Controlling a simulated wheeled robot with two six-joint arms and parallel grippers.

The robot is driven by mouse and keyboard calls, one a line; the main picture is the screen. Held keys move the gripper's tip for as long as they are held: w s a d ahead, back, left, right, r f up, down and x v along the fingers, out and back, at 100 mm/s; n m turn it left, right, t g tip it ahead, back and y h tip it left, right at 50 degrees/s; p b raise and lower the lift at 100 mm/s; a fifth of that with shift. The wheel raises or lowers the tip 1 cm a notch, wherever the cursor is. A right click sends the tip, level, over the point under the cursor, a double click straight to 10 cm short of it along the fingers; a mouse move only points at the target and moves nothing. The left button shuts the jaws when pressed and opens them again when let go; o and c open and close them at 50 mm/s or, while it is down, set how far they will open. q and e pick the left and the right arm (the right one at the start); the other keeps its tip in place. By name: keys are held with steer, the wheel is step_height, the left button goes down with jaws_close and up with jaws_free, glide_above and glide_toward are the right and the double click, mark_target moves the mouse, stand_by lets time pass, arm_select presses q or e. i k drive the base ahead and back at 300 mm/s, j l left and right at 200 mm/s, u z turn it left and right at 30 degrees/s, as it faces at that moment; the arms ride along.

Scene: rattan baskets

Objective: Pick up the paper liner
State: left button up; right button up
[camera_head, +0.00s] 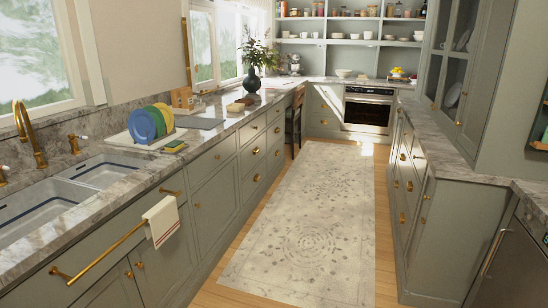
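I cannot make out a paper liner or a rattan basket anywhere in the head view. Neither of my grippers shows in this view. A white towel with red stripes (161,221) hangs over the brass rail at the front of the left counter. At this size, I cannot tell the small items on the far shelves and counters apart.
The left counter (128,186) holds a sink (42,208), a rack of coloured plates (150,122) and a dark vase (251,80). An oven (368,113) stands at the far end. A patterned rug (308,235) covers the clear aisle. Cabinets (448,235) line the right side.

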mark_target(235, 108)
steer(key=i, duration=4)
